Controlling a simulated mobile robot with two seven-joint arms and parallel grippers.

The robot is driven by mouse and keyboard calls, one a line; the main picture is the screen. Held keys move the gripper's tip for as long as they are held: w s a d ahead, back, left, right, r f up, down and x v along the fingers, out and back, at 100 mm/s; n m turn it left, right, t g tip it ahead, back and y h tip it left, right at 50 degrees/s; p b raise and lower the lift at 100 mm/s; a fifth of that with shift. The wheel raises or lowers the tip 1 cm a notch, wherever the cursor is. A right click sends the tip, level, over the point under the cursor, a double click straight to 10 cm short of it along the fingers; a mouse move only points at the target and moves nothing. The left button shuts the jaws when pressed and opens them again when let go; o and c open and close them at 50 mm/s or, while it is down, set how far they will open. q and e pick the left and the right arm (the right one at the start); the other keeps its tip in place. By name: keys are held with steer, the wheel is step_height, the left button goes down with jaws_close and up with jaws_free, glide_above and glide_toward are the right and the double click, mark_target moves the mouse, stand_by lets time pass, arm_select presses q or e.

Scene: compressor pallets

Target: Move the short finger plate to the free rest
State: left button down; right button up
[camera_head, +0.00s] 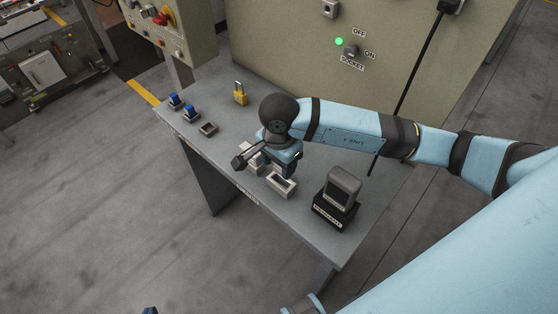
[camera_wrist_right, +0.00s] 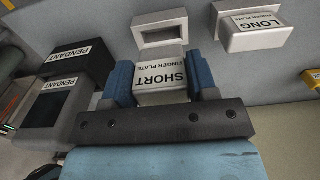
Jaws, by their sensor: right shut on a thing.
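The short finger plate (camera_wrist_right: 160,78), a pale block labelled SHORT, is between the blue fingers of my right gripper (camera_wrist_right: 165,82) in the wrist view. In the head view my right gripper (camera_head: 290,170) points down at the table, and its wrist partly hides what it holds. An empty pale rest with an open middle (camera_head: 282,184) is beside the fingers; it also shows in the wrist view (camera_wrist_right: 158,31). The long finger plate (camera_wrist_right: 255,24) sits to the right of it there. Only a dark tip, possibly my left gripper (camera_head: 150,310), shows at the bottom edge.
A beige cabinet (camera_head: 300,50) stands behind. The table's front edge is close.

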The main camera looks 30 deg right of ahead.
steer(key=shift+f+b, duration=0.45)
steer(key=shift+f, duration=0.5)
steer(key=shift+b, duration=0.4)
steer(key=shift+b, duration=0.55)
stand_by(0.9)
steer(key=shift+f, duration=0.1)
steer(key=shift+f+b, duration=0.35)
steer(key=shift+b, duration=0.1)
